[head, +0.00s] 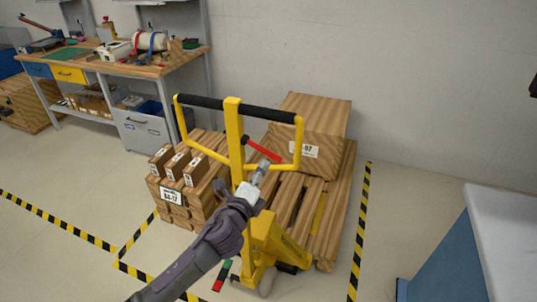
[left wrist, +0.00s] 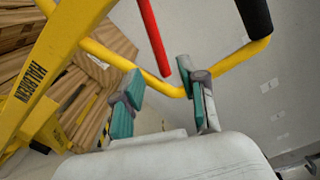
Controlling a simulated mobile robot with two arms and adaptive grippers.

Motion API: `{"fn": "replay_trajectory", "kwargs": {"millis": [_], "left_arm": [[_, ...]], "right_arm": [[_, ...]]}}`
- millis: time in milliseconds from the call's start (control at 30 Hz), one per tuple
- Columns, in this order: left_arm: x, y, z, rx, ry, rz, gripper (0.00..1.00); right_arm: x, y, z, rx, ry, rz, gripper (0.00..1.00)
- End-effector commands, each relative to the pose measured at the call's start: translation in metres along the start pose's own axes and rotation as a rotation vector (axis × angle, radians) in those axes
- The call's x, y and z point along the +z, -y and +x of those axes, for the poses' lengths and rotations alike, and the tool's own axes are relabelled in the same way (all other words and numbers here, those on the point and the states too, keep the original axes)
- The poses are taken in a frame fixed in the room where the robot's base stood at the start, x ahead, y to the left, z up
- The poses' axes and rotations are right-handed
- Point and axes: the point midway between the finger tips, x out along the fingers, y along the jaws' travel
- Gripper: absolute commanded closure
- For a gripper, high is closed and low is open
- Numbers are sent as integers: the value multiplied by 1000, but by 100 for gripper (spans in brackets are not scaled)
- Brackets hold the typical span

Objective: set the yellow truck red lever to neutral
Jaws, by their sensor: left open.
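The yellow pallet truck (head: 277,243) stands with its yellow mast and looped handle upright in the middle of the head view. Its red lever (head: 263,149) sticks out from the mast, sloping down to the right. In the left wrist view the red lever (left wrist: 152,36) hangs from the top, its tip between the two fingers in the picture and nearer the right one. My left gripper (head: 262,169) is open and empty, just below the lever; its teal-padded fingers show in the left wrist view (left wrist: 163,92). Contact with the lever cannot be told. My right gripper is out of view.
A pallet (head: 325,222) carrying a large box (head: 318,152) stands behind the truck. Stacked small boxes (head: 184,190) stand left of the mast. A cluttered workbench (head: 150,66) is at back left. A white-topped blue cabinet (head: 500,225) is at right. Open floor lies at front left.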

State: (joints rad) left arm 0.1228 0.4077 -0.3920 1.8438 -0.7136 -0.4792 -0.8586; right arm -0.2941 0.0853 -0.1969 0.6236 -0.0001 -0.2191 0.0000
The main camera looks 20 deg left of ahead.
Motion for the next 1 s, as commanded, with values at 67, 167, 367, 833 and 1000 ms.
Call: {"fn": "replay_trajectory", "kwargs": {"millis": [67,167,367,833,1000], "left_arm": [[1,3,19,0,1,-1,58],[0,2,38,1,1,-3,58],[0,0,63,1,0,-3,58],[0,-1,72,2,-1,-2,65],[0,-1,71,2,-1,-2,93]], "right_arm": [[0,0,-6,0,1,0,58],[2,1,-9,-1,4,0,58],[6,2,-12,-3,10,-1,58],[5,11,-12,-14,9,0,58],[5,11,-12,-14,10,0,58]]}}
